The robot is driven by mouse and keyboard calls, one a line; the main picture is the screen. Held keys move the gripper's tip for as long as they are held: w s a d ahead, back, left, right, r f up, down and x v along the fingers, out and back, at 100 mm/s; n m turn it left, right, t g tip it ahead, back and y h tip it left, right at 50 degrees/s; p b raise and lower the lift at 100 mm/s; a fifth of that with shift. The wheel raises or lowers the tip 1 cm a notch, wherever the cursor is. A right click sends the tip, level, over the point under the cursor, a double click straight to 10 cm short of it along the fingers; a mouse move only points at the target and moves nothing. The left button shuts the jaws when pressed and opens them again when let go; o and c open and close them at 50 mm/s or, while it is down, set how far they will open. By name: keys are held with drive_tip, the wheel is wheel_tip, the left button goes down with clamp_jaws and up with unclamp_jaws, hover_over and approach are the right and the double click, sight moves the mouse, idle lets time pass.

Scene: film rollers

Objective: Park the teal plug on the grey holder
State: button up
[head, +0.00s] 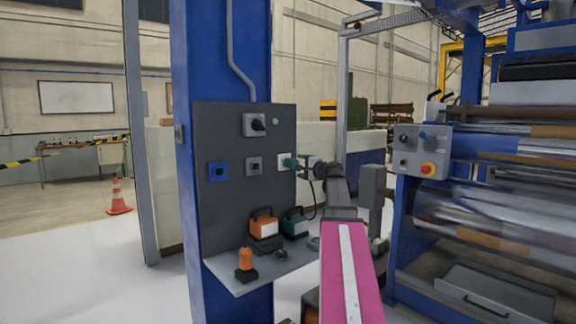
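The teal plug (291,163) is at the white socket plate (283,157) on the right part of the dark panel. It points left into or against the plate; full seating cannot be told. My gripper (302,165) is at the plug's right end, touching or very close. Its fingers are too small and overlapped to show whether they grip. A small grey square fitting (254,165), possibly the grey holder, is on the panel left of the plug, with nothing visibly in it. A dark cable (314,205) hangs near the plug, down towards a teal-and-black unit (295,224).
A blue socket (218,171) and a grey rotary switch (256,124) are on the panel (228,220). The shelf (238,286) below holds orange-and-black units (263,228) (245,260). A machine with rollers (500,210) and a control box (423,150) stands close on the right.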

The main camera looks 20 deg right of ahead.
sight(292, 164)
drive_tip(key=shift+w, duration=0.1)
drive_tip(key=x, duration=0.7)
drive_tip(key=shift+w+a, duration=0.1)
drive_tip(key=shift+w, duration=0.15)
drive_tip(key=shift+w+a+r, duration=0.1)
drive_tip(key=shift+w+r, duration=0.05)
drive_tip(key=shift+w, duration=0.75)
idle(0.3)
drive_tip(key=c, duration=1.2)
drive_tip(key=shift+s, duration=0.7)
drive_tip(key=shift+s+f, duration=0.35)
drive_tip(key=shift+s, duration=0.3)
drive_tip(key=shift+c, duration=0.5)
drive_tip(key=shift+v, duration=1.95)
